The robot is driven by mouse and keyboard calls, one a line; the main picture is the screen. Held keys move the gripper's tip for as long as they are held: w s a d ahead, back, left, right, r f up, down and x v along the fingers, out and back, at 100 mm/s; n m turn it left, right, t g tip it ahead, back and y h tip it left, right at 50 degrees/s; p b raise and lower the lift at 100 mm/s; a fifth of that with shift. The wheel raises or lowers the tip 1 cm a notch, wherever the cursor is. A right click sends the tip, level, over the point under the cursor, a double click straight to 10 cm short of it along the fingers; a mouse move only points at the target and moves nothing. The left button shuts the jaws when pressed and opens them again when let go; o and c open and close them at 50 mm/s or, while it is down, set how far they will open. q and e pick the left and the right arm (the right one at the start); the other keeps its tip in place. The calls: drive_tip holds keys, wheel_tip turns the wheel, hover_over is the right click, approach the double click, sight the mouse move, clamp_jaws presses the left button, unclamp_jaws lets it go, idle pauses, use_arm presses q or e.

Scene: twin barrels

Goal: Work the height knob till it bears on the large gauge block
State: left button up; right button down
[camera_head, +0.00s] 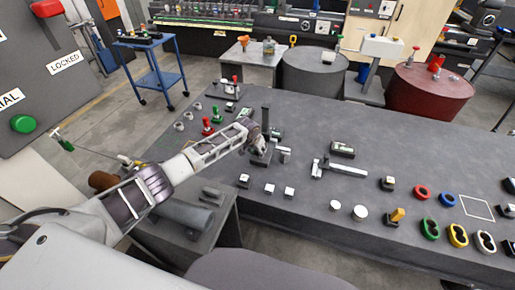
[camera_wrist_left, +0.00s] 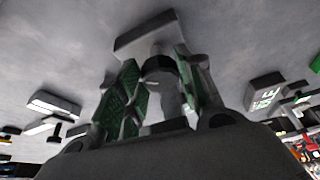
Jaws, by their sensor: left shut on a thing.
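The height gauge (camera_head: 266,117) shows as a dark upright post on a dark base, left of the middle of the dark bench. My left gripper (camera_head: 261,146) is at the post's lower part and covers the height knob in the head view. In the left wrist view, my left gripper (camera_wrist_left: 160,90) has its two green-padded fingers on either side of a grey rounded piece (camera_wrist_left: 165,80), seemingly the knob, and is shut on it. A small metallic block (camera_head: 284,155) stands just right of the gauge; I cannot tell whether it is the large gauge block or touches the gauge. My right gripper is not in view.
Several small pale blocks (camera_head: 270,188) stand near the bench's front edge. A caliper-like tool (camera_head: 338,168) lies right of the gauge. Coloured rings (camera_head: 458,235) are at the front right. Green and red knobs (camera_head: 217,115) stand behind my left arm.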

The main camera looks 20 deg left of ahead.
use_arm(q)
drive_tip(key=shift+d+r+n+y+p, duration=0.2)
drive_tip(key=shift+n+y+p, duration=0.3)
drive_tip(key=shift+n+p, duration=0.55)
drive_tip(key=n+y+p, duration=0.1)
drive_tip(key=n, duration=0.2)
drive_tip(key=shift+d+f, duration=0.1)
drive_tip(key=shift+w+n+y, duration=0.1)
drive_tip(key=shift+n+y, duration=0.3)
drive_tip(key=shift+n, duration=0.95)
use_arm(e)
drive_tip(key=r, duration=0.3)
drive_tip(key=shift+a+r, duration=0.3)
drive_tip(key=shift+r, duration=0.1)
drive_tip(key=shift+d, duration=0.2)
use_arm(q)
drive_tip(key=o, duration=1)
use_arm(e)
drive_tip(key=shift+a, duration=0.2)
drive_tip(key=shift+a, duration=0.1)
